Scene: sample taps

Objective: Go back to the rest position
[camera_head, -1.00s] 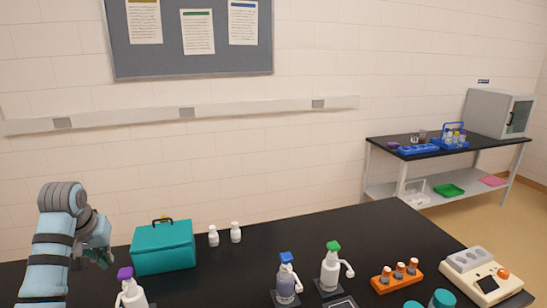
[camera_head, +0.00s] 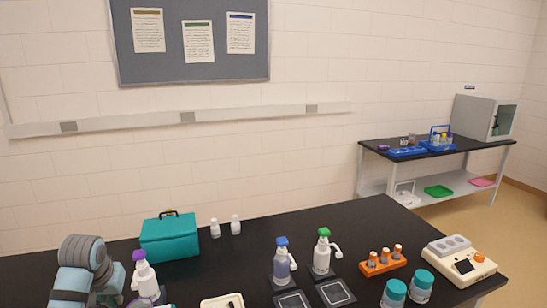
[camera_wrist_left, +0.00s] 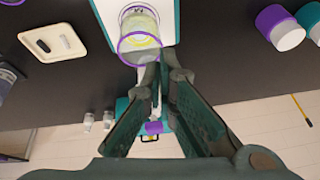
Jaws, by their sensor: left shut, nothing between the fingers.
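My left gripper (camera_wrist_left: 163,68) is shut and empty in the left wrist view, its dark green fingers pointing toward a clear purple-rimmed jar (camera_wrist_left: 139,24). I cannot tell whether the fingers touch the jar. In the head view my left arm stands at the lower left, and its gripper (camera_head: 112,297) is mostly cut off by the bottom edge. A white purple-topped bottle (camera_head: 145,279) stands just right of the arm. My right gripper is not in view.
A teal case (camera_head: 169,239) stands behind the purple-topped bottle. A blue-topped bottle (camera_head: 284,265) and a green-topped bottle (camera_head: 322,257) stand mid-table. An orange rack (camera_head: 382,264) and a cream device (camera_head: 458,259) are at right. A white tray (camera_head: 212,301) lies in front.

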